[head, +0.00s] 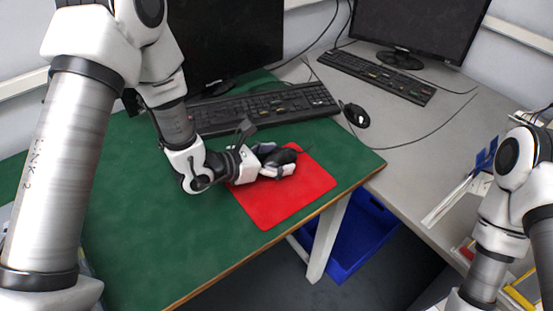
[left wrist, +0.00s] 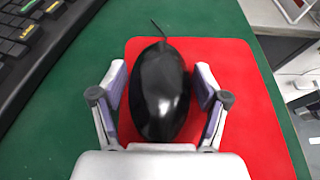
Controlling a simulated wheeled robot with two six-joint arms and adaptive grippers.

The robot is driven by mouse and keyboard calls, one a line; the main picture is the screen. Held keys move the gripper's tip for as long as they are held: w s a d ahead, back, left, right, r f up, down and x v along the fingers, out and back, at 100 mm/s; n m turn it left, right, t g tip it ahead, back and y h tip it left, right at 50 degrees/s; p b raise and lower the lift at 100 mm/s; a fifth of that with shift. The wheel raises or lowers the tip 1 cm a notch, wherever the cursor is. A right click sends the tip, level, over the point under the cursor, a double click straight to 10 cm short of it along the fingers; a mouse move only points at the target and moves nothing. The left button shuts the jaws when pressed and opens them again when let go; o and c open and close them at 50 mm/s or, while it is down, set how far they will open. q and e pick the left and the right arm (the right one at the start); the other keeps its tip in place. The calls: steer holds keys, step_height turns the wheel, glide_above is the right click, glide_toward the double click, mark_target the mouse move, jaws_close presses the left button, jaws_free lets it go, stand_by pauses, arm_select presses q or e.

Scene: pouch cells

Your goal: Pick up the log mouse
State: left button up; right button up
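A black computer mouse (left wrist: 159,92) with a cable lies on the red mat (left wrist: 235,75). In the left wrist view it sits between the two open fingers of my left gripper (left wrist: 162,88), with a small gap to each finger. In the head view the mouse (head: 279,157) is partly hidden by my left gripper (head: 279,164), which reaches over the red mat (head: 290,205) from the left. My right arm shows at the right edge of the head view, but its gripper is not visible.
A black keyboard (head: 265,107) and a monitor (head: 225,45) stand behind the mat on the green table (head: 140,235). A second black mouse (head: 356,115), keyboard (head: 377,76) and monitor (head: 420,25) are on the grey table (head: 410,125). A blue crate (head: 350,240) is below.

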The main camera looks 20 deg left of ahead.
arm_select(q)
steer(key=c, duration=0.5)
